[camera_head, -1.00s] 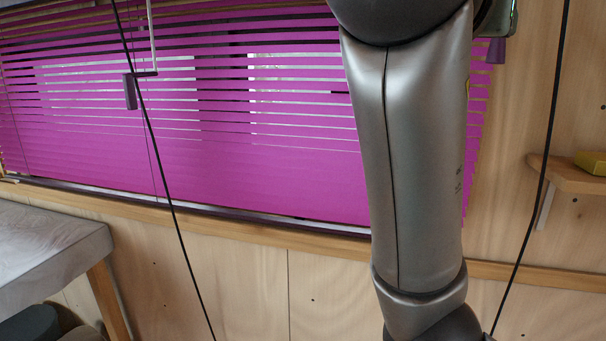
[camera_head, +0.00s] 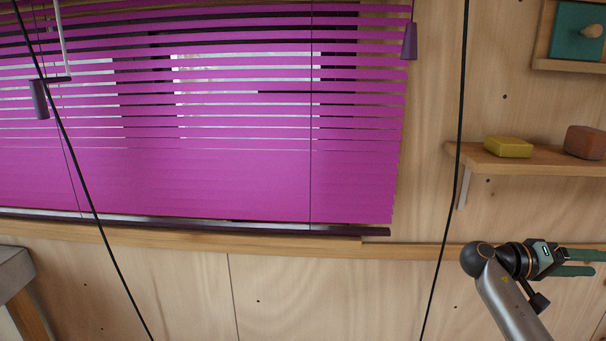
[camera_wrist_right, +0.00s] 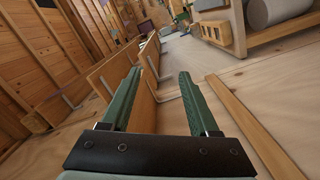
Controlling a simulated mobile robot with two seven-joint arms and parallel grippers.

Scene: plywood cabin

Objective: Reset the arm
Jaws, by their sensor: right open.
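My right gripper (camera_head: 577,262) is at the lower right of the head view, its green fingers pointing right, below a small shelf. It is open and empty. In the right wrist view its two green fingers (camera_wrist_right: 158,100) stand apart with nothing between them, and a wooden board shows beyond them. My left gripper is not in view.
Purple blinds (camera_head: 200,130) cover a window at the left. A wooden shelf (camera_head: 545,163) holds a yellow block (camera_head: 508,147) and a reddish-brown block (camera_head: 585,142). A table corner (camera_head: 14,272) shows at the lower left. Black cables (camera_head: 452,180) hang in front of the wall.

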